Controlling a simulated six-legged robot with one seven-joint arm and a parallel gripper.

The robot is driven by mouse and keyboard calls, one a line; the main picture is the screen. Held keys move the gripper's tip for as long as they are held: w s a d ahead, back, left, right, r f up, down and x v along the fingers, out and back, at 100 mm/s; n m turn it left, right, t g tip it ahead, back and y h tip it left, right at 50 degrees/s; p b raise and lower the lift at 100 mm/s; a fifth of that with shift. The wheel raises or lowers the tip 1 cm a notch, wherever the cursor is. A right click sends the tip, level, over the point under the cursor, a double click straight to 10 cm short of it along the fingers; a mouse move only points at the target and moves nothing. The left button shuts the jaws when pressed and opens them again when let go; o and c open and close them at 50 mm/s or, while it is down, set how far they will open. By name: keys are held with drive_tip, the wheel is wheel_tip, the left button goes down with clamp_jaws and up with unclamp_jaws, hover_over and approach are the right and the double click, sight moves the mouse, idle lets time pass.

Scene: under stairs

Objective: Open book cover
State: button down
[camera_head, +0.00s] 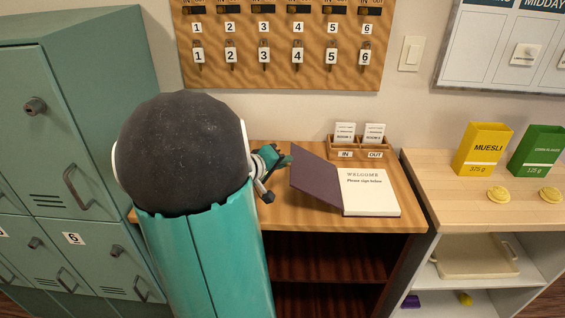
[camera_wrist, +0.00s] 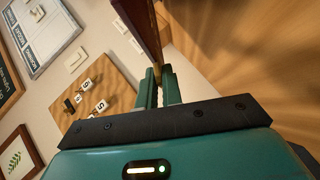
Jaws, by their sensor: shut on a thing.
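The book lies on the wooden desk in the head view. Its purple cover (camera_head: 322,181) is partly raised and tilts up to the left of the white page (camera_head: 369,192), which reads "WELCOME". My gripper (camera_head: 284,161) is at the cover's upper left edge, partly hidden behind my arm. In the wrist view my gripper (camera_wrist: 160,88) is shut on the cover (camera_wrist: 140,25), which runs up and away from the fingertips as a dark edge-on slab.
A wooden IN/OUT card holder (camera_head: 358,147) stands behind the book. Green lockers (camera_head: 75,140) are at left. A counter at right holds a yellow MUESLI box (camera_head: 483,150) and a green box (camera_head: 536,151). A key board (camera_head: 280,45) hangs on the wall.

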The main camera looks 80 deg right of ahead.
drive_tip(key=shift+s+d+r+m+t+y, duration=0.15)
drive_tip(key=shift+s+r+m+t, duration=0.2)
drive_tip(key=shift+r, duration=0.3)
drive_tip(key=shift+s+d+r+m+t+y, duration=0.1)
drive_tip(key=shift+s+r+t+y, duration=0.15)
drive_tip(key=shift+s+r, duration=0.35)
drive_tip(key=shift+s+d+r+m+t+y, duration=0.1)
drive_tip(key=shift+s+r+m+t, duration=0.25)
drive_tip(key=shift+r, duration=0.3)
drive_tip(key=c, duration=1.6)
unclamp_jaws()
drive_tip(key=shift+s, duration=0.1)
drive_tip(key=shift+o, duration=0.2)
drive_tip(key=shift+a, duration=0.15)
drive_tip(key=v, duration=1.3)
drive_tip(key=shift+a+r, duration=0.2)
drive_tip(key=shift+r, duration=0.05)
